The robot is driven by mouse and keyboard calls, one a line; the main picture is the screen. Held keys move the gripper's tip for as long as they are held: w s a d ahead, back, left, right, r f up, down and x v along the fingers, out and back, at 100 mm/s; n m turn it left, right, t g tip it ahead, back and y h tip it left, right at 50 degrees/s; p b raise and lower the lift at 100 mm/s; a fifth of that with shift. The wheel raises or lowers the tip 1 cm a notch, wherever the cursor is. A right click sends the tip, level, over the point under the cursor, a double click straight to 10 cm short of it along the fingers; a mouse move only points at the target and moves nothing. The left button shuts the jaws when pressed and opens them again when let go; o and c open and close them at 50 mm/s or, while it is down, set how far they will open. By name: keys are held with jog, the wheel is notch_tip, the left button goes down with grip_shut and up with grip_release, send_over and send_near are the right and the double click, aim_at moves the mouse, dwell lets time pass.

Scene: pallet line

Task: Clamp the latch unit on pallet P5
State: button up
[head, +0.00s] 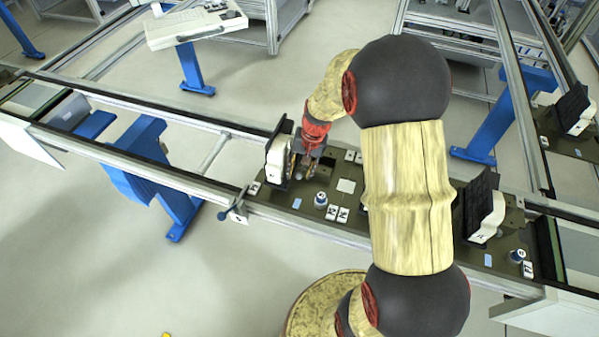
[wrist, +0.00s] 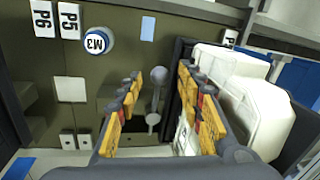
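The olive pallet (head: 312,226) on the rail bears tags P6 (wrist: 43,18) and P5 (wrist: 70,20) and a round M3 piece (wrist: 97,41). The latch unit (head: 277,160), white with a black plate, stands upright at the pallet's left end; its white body (wrist: 235,90) fills the right of the wrist view. A grey lever with a ball knob (wrist: 158,75) shows between my fingers. My gripper (head: 304,163) is beside the latch unit, low over the pallet. In the wrist view my gripper (wrist: 162,105) is open, yellow pads apart on both sides of the lever; contact is not visible.
Another pallet with a black-and-white unit (head: 485,222) sits on the same rail to the right. A third such unit (head: 577,108) is on the far-right line. A small clamp (head: 235,210) sits on the near rail. The rail left of the pallet is mostly clear.

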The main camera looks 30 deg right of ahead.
jog(key=shift+w+f, duration=0.1)
jog(key=shift+f, duration=0.4)
grip_shut()
dwell(0.7)
